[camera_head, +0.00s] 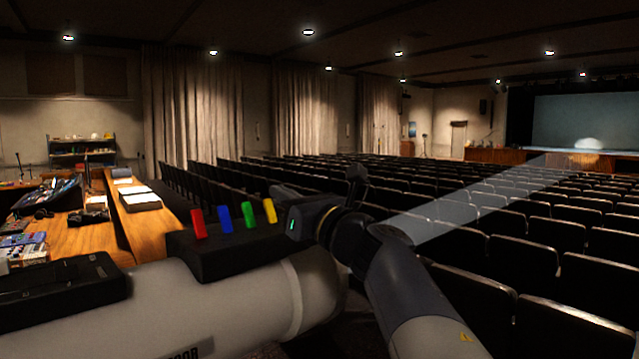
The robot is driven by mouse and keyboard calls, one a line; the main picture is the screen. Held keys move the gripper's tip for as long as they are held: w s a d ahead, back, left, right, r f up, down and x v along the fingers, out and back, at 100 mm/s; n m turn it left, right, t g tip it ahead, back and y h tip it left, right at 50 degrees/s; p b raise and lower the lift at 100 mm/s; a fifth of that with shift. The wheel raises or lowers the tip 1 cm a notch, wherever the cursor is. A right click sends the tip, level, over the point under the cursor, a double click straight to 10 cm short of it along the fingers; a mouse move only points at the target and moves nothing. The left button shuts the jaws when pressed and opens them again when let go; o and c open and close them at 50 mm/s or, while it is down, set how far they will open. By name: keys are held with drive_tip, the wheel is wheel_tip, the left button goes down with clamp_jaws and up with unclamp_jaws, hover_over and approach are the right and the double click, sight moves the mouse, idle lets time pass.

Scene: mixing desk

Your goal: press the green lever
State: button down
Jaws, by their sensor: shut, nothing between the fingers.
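The green lever (249,215) stands upright on a black box (215,255), third in a row of coloured levers. The red lever (198,224) and blue lever (225,220) are to its left, and the yellow lever (269,210) is to its right. My gripper (277,192) is shut and empty. I cannot tell how far apart gripper and levers are. My arm hides the right end of the box.
A wooden desk (85,240) with a mixing console (48,195) and papers (140,198) lies to the left. Rows of dark seats (510,260) fill the right and back. A pale light beam crosses towards the stage (585,125).

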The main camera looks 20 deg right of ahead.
drive_tip(key=s+d+r, duration=0.2)
drive_tip(key=s+r, duration=0.1)
drive_tip(key=s, duration=0.3)
drive_tip(key=shift+d+b, duration=0.35)
drive_tip(key=shift+d, duration=0.05)
drive_tip(key=shift+w+r, duration=0.1)
